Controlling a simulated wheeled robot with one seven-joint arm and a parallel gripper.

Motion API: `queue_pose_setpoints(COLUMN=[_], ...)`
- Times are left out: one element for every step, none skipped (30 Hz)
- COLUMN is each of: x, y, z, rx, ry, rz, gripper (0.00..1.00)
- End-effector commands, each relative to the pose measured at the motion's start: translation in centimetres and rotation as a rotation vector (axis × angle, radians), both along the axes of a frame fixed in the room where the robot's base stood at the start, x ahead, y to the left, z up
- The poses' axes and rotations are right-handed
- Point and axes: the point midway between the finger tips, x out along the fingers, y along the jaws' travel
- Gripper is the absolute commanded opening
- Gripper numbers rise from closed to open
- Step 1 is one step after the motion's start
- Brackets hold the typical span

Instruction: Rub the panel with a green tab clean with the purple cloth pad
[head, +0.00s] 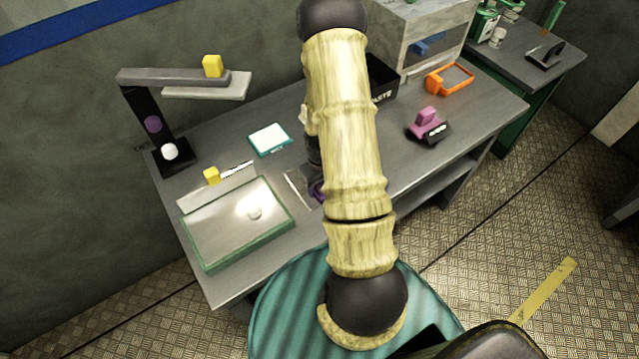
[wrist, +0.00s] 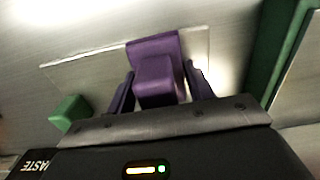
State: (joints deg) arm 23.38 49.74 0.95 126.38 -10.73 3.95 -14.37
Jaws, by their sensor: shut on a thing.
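My gripper (wrist: 160,88) is shut on the purple cloth pad (wrist: 155,75), seen in the wrist view with a finger on each side of the pad's block. Only a bit of purple (head: 317,190) shows beside my arm in the head view, where the arm hides the gripper. The panel (wrist: 85,72) is a thin pale plate behind the pad, with a green tab (wrist: 68,112) at its lower left. The pad overlaps the panel; I cannot tell whether they touch. In the head view, part of the panel (head: 298,180) shows left of my arm.
A green-rimmed tray (head: 205,262) and a panel with a yellow tab (head: 212,175) lie to the left. A teal-edged white board (head: 270,139) lies behind. A black stand (head: 145,120), black waste bin (head: 383,78), pink block (head: 427,117) and orange frame (head: 450,80) also stand here.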

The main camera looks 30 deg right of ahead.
Motion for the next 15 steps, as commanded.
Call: queue_pose_setpoints(x=[0.0,0.0,0.0,0.0,0.0,0.0,0.0,0.0,0.0,0.0,0.0,0.0,0.0,0.0,0.0], y=[0.0,0.0,0.0,0.0,0.0,0.0,0.0,0.0,0.0,0.0,0.0,0.0,0.0,0.0,0.0], z=[0.0,0.0,0.0,0.0,0.1,0.2,0.3,0.5,0.6,0.8,0.9,1.1,1.2,1.3,1.4], rx=[0.0,0.0,0.0,0.0,0.0,0.0,0.0,0.0,0.0,0.0,0.0,0.0,0.0,0.0,0.0], ry=[0.0,0.0,0.0,0.0,0.0,0.0,0.0,0.0,0.0,0.0,0.0,0.0,0.0,0.0,0.0], rz=[0.0,0.0,0.0,0.0,0.0,0.0,0.0,0.0,0.0,0.0,0.0,0.0,0.0,0.0,0.0], gripper=[0.34,0.34,0.34,0.34,0.34,0.34,0.34,0.34,0.34,0.34,0.34,0.34,0.34,0.34,0.34])
